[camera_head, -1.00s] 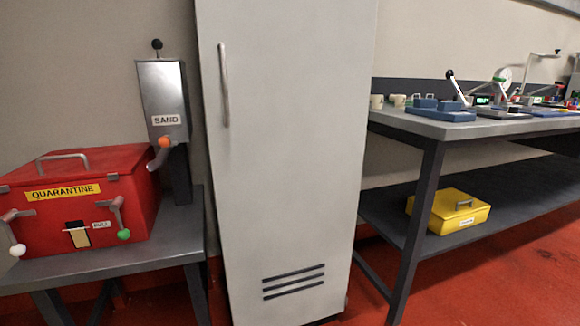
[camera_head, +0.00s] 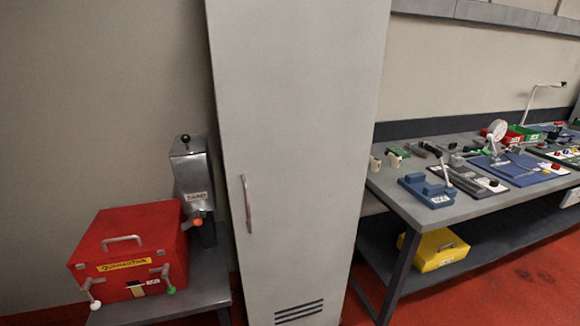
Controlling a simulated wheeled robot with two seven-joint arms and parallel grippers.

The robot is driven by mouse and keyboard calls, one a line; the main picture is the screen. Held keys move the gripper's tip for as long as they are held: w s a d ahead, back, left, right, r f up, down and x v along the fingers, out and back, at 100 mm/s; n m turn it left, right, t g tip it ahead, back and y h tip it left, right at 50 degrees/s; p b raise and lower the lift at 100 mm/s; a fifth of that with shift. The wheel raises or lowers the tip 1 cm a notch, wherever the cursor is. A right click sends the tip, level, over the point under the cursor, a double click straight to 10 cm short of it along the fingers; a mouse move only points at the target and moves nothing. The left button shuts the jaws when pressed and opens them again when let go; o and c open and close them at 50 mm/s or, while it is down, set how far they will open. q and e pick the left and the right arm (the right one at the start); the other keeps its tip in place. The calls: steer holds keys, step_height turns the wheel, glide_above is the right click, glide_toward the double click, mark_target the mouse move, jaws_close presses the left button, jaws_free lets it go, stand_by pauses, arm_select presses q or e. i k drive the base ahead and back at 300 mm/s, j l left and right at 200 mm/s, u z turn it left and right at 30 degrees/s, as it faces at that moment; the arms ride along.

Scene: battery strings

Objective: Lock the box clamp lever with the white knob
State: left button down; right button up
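The red quarantine box (camera_head: 125,245) sits on a grey side table at the lower left. It has a handle on its lid and a yellow label on its front. The clamp lever with the white knob (camera_head: 95,305) hangs at the box's front left, its knob low. A second lever with a green knob (camera_head: 171,290) hangs at the front right. From this distance I cannot tell how either clamp engages the lid, which looks closed. Neither of my grippers is in view.
A grey sand dispenser (camera_head: 192,175) with an orange knob stands behind the box at its right. A tall grey cabinet (camera_head: 295,130) stands right of the side table (camera_head: 212,275). A workbench (camera_head: 405,200) with several devices is at the right, with a yellow box (camera_head: 434,252) on its shelf.

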mark_target(95, 306)
steer(key=k+l+u, duration=0.15)
steer(key=u, duration=1.05)
